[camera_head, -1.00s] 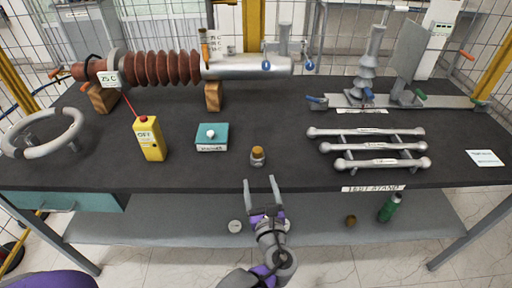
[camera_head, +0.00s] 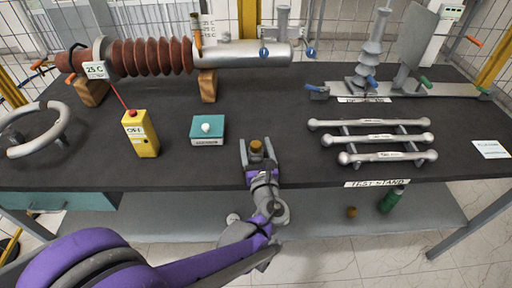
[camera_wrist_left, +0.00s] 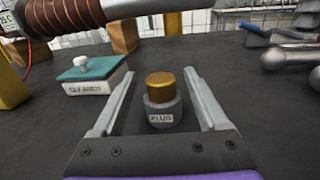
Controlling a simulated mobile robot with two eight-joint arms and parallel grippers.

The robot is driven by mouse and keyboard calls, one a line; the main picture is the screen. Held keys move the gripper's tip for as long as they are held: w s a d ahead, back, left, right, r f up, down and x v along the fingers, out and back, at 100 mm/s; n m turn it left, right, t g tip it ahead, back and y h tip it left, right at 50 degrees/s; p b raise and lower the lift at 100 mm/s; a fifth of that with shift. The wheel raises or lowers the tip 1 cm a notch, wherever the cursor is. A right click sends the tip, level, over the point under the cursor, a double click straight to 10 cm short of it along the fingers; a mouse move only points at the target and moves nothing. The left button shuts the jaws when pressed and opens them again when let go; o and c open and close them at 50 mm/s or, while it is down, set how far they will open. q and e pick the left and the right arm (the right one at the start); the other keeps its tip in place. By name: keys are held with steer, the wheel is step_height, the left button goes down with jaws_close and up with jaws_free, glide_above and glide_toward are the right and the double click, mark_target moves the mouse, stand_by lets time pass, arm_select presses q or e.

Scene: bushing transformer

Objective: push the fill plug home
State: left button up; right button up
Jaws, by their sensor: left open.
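The fill plug is a small piece with a brass top and a grey base labelled "PLUG" (camera_wrist_left: 162,112). It stands upright on the dark bench top; its brass top (camera_head: 256,146) shows in the head view. My left gripper (camera_head: 257,146) is open, with one finger on each side of the plug. In the left wrist view the fingers (camera_wrist_left: 162,92) are apart from the plug, with a gap on both sides. The transformer bushing (camera_head: 150,56) with brown ribs and a silver cylinder (camera_head: 245,54) lies on wooden blocks at the back. My right gripper is not seen.
A teal-topped box with a white knob (camera_head: 207,130) and a yellow meter (camera_head: 141,134) stand left of the plug. A rack of grey bars (camera_head: 375,138) lies to the right. A grey ring (camera_head: 35,132) lies far left. Bare bench top (camera_head: 290,110) lies behind the plug.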

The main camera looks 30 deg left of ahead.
mark_target(255, 142)
arm_select(q)
steer(key=x, duration=0.3)
steer(key=shift+w+a, duration=0.15)
steer(key=shift+w, duration=0.1)
steer(key=shift+c, duration=0.3)
jaws_close()
